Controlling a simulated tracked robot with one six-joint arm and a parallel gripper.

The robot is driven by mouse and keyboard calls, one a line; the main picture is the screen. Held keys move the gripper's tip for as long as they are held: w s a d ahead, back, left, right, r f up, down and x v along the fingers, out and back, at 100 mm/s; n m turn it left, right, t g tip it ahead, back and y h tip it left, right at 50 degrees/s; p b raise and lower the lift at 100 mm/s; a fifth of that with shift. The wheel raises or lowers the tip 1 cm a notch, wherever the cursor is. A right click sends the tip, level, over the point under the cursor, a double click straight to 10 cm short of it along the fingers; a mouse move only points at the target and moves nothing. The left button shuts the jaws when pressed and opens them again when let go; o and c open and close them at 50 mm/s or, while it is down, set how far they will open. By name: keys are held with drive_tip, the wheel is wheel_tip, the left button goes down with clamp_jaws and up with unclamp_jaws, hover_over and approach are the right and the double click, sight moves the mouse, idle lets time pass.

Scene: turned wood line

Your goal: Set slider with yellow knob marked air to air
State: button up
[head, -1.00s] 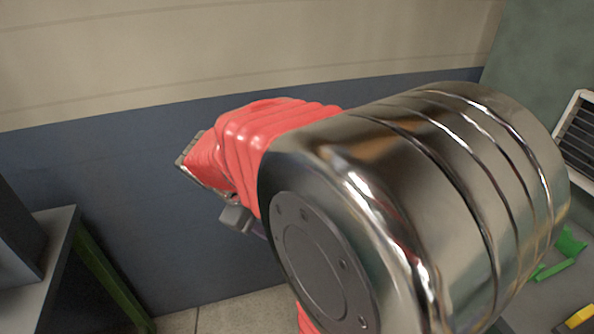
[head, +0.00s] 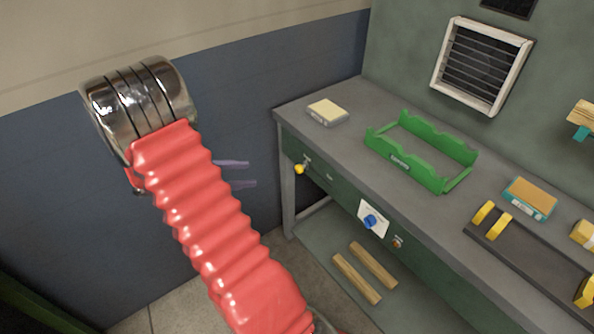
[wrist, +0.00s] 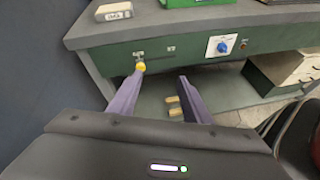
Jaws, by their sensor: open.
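The slider's yellow knob (head: 300,169) is on the green front panel of the bench, near its left end. It also shows in the wrist view (wrist: 141,67), just beyond the tip of the left finger. Small labels sit around it, too small to read. My gripper (head: 240,173) is open and empty, to the left of the knob in the head view, its two purple fingers pointing towards the bench. In the wrist view the fingers (wrist: 161,78) are spread apart. I cannot tell whether the left finger touches the knob; it looks apart from it.
A blue knob on a white plate (head: 384,226) and an orange-red button (head: 397,242) are further right on the panel. The bench top (head: 345,150) holds a green rack (head: 400,162) and a small box (head: 327,110). Wooden bars (head: 357,278) lie on the shelf below.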

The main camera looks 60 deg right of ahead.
drive_tip(key=d+f+n+g+h, duration=0.1)
drive_tip(key=d+f+n+h, duration=0.2)
drive_tip(key=d+f, duration=0.35)
drive_tip(key=n+h, duration=0.2)
drive_tip(key=n, duration=0.2)
approach(296, 170)
drive_tip(key=a, duration=0.3)
drive_tip(key=shift+w+r+t, duration=0.1)
drive_tip(key=shift+w+t, duration=0.2)
drive_tip(key=shift+w, duration=0.1)
drive_tip(key=shift+d, duration=0.1)
drive_tip(key=x, duration=1.3)
drive_tip(key=shift+s+d+r, duration=0.15)
drive_tip(key=shift+s+d, duration=0.05)
drive_tip(key=shift+d, duration=0.15)
drive_tip(key=shift+c, duration=0.5)
drive_tip(key=shift+w, duration=0.1)
clamp_jaws()
